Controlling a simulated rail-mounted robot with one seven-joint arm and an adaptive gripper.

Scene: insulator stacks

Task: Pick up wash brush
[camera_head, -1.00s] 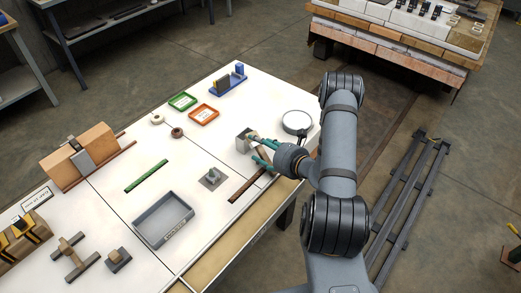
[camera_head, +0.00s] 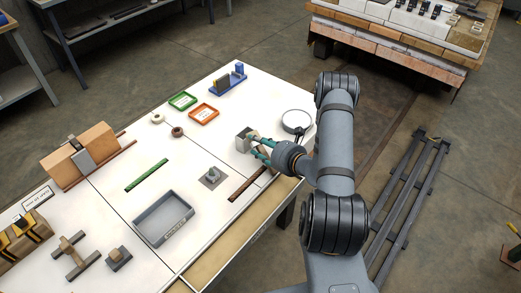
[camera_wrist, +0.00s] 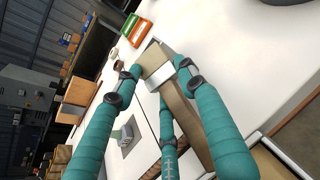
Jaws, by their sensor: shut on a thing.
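The wash brush (camera_wrist: 183,112) shows in the wrist view with a brown flat handle, a pale band and a tan block-like end. The handle runs between my teal fingers. My gripper (camera_head: 258,147) is shut on the brush near the right edge of the white worktable (camera_head: 215,140). In the wrist view my gripper (camera_wrist: 160,95) has fingers on both sides of the handle, and the third finger partly covers it. In the head view the brush is mostly hidden by the fingers. I cannot tell whether it touches the table.
A round white-topped dish (camera_head: 296,121) stands close behind my gripper. A grey tray (camera_head: 163,220), green tray (camera_head: 183,101) and orange tray (camera_head: 203,114) are farther left.

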